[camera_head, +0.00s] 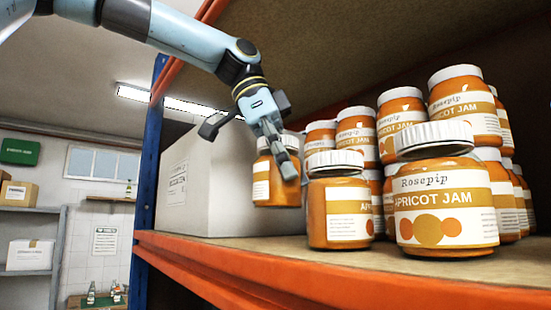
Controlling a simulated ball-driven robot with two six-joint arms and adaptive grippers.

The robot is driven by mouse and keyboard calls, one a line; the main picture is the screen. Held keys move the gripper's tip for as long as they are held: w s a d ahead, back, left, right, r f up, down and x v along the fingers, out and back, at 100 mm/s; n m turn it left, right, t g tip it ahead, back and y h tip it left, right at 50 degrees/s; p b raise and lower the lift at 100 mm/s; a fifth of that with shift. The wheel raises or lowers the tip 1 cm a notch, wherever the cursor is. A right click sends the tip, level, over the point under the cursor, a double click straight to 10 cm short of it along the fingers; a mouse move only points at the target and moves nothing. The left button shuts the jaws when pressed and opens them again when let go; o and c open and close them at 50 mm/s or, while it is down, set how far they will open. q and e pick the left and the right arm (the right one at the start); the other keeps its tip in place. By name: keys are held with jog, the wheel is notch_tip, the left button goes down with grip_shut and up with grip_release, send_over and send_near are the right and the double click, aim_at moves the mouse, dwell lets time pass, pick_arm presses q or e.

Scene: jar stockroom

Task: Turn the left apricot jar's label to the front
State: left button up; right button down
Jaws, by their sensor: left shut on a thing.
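My left gripper (281,153) comes from above and is shut on an orange apricot jam jar (276,183) with a white lid. This held jar is in front of the white box, and its base appears above the shelf surface. A strip of its label shows at its left side, and its title is not readable. To its right an apricot jar (340,212) stands upright on the shelf, its small-print panel facing me and the title "AP…" cut off at its right edge. The large front jar (444,205) shows its full "Rosepip Apricot Jam" label. My right gripper is not in view.
Several more jars (464,105) stand stacked close behind the front ones. A white box (185,185) stands on the shelf at the left. The orange shelf edge (230,275) runs along the front. An upper shelf (330,50) hangs above my arm.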

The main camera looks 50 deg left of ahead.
aim_at(286, 201)
pick_arm(q)
jog(key=shift+w+f, duration=0.1)
jog(key=shift+f, duration=0.25)
jog(key=shift+a+f, duration=0.1)
jog(key=shift+f, duration=1.55)
jog(key=shift+f+n, duration=0.2)
jog(key=shift+n, duration=0.1)
jog(key=shift+w+a+n+t+y, duration=0.15)
jog(key=shift+n+t+y, duration=0.35)
jog(key=shift+n, duration=0.7)
jog(key=n, duration=0.1)
jog(key=n+y, duration=0.1)
jog(key=n, duration=0.1)
jog(key=shift+a+r+n+t, duration=0.1)
jog(key=shift+a+n+t, duration=0.05)
jog(key=shift+n+t, duration=0.15)
jog(key=shift+w+a+n+y, duration=0.15)
jog(key=shift+n+y, duration=0.35)
jog(key=shift+n, duration=0.7)
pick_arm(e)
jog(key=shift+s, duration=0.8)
